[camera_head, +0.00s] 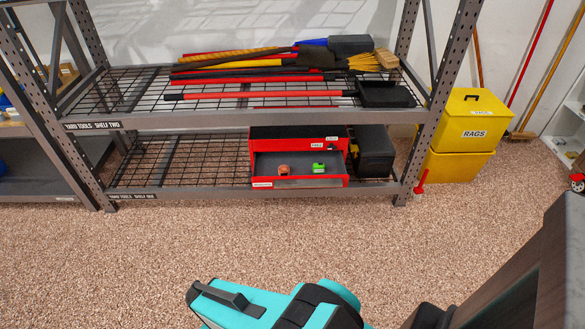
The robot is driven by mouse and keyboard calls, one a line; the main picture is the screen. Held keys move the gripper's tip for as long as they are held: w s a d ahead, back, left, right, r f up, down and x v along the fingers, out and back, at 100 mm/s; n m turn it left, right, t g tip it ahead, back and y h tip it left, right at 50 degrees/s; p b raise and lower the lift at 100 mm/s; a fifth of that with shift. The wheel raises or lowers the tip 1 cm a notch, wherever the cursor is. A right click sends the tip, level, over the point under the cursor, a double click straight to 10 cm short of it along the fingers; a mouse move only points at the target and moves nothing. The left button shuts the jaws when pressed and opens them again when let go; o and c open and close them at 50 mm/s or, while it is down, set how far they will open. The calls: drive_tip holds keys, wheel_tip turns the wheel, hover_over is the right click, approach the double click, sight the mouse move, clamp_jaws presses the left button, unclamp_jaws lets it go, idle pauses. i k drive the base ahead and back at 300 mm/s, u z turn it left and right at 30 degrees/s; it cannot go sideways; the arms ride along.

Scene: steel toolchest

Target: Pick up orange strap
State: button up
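A small orange item (284,169), which looks like a rolled strap, lies in the open drawer of a red toolchest (256,155). A bright green item (319,168) lies to its right in the same drawer. The toolchest stands on the lower wire shelf. My teal and black arm shows at the bottom of the view, well in front of the shelf and apart from the strap. I cannot make out my gripper's fingertips.
A black case (375,152) stands right of the toolchest. The upper shelf (250,121) above it holds brooms and long-handled tools. Shelf posts flank the bay. Yellow rag bins (468,125) stand at the right. The speckled floor (210,240) before the shelf is clear.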

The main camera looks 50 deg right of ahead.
sight(283, 170)
drive_tip(key=z, duration=0.25)
drive_tip(key=i, duration=1.45)
drive_tip(key=u, duration=0.2)
